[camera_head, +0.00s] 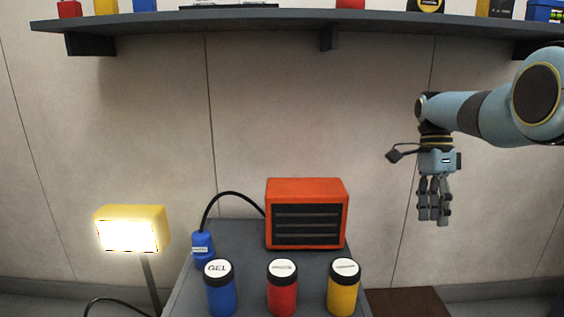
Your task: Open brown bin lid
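A flat brown surface (408,302), which looks like the top of the brown bin, shows at the bottom edge, right of the grey bench. Its lower part is cut off by the frame, and I cannot tell whether the lid is fully closed. My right gripper (433,218) hangs with its fingers pointing down, above and slightly right of the brown surface in the picture, apart from it. The fingers hold nothing that I can see. They overlap from this angle, so their opening is unclear. My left gripper is not in view.
A grey bench (237,233) carries an orange slatted box (306,191) and blue (221,295), red (282,296) and yellow (343,296) jars. A lit yellow lamp (160,225) stands left. A shelf (270,21) crosses the top. The wall area around my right gripper looks clear.

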